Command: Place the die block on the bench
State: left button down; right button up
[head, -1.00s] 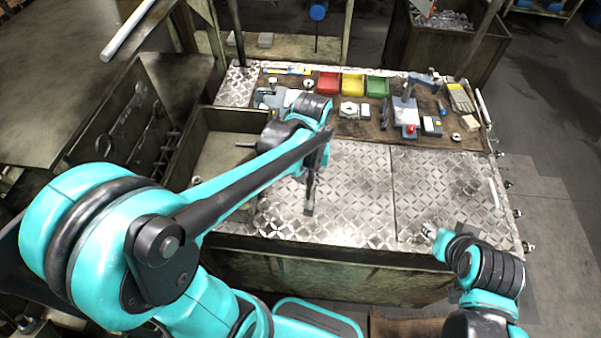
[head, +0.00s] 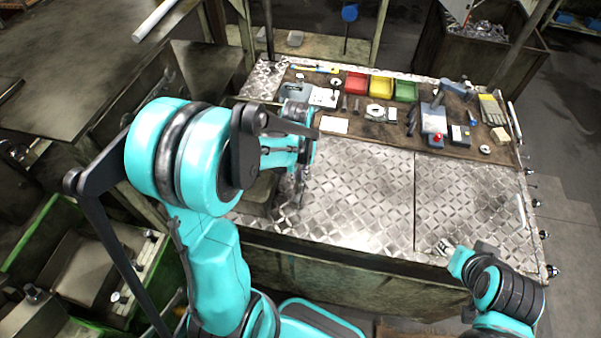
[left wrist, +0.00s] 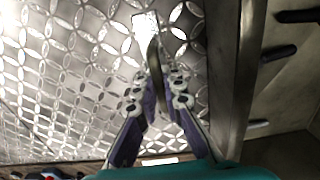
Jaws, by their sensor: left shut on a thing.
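My left gripper (head: 301,186) points down over the left part of the bench (head: 360,195), partly hidden by my own arm in the head view. In the left wrist view its fingers (left wrist: 153,60) close together on a small bright metal piece (left wrist: 146,26), which I take to be the die block. The patterned plate of the bench (left wrist: 75,85) lies behind it. I cannot tell whether the block touches the plate. My right gripper (head: 443,248) is over the bench's front right edge, small and too unclear to judge.
Red (head: 356,83), yellow (head: 381,87) and green (head: 405,91) bins stand at the bench's back with several tools. A grey device with a red knob (head: 437,137) stands at the back right. The middle and right of the plate are clear.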

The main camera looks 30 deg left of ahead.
pick_arm(q)
jog(key=shift+f, duration=0.4)
jog(key=c, duration=2)
grip_release()
jog(key=shift+f, duration=0.1)
jog(key=shift+c, duration=0.2)
jog(key=o, duration=0.4)
